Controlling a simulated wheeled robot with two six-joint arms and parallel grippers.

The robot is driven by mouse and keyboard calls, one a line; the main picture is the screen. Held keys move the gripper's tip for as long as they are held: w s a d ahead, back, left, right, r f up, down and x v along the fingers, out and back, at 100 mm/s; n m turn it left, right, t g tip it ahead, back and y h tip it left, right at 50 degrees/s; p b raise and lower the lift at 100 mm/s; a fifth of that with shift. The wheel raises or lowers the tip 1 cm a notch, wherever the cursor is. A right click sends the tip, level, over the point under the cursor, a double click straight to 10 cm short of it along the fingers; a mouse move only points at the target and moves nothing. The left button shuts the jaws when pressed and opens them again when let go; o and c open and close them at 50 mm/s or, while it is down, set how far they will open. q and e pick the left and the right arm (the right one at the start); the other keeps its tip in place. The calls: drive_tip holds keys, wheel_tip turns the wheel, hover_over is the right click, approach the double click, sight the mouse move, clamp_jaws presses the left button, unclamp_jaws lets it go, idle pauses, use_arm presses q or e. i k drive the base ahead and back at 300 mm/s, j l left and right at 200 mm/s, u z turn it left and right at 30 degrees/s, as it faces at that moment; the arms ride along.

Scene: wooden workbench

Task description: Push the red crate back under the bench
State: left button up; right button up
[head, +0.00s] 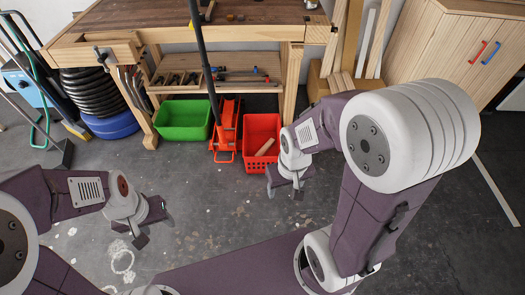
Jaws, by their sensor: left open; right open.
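The red crate (252,152) stands on the floor at the front of the bench (240,35), near its right leg. A pale block lies inside it. My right gripper (285,192) is just in front of the crate and to its right, low and open; I cannot tell whether it touches the crate. My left gripper (140,232) is open and empty over the floor at the lower left, well away from the crate.
An orange-red floor jack (226,140) with an upright black handle stands immediately left of the crate. A green crate (183,120) is further left. The bench's right leg (291,80) rises behind the crate. Open concrete floor lies in front.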

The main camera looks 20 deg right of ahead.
sight(258, 129)
drive_tip(key=i+l+u, duration=0.25)
drive_tip(key=l, duration=0.15)
drive_tip(key=l+u, duration=0.3)
drive_tip(key=i+l+u, duration=0.1)
drive_tip(key=l+u, duration=0.15)
drive_tip(key=l, duration=0.3)
drive_tip(key=l+u, duration=0.25)
drive_tip(key=l, duration=0.2)
drive_tip(key=i+l, duration=0.05)
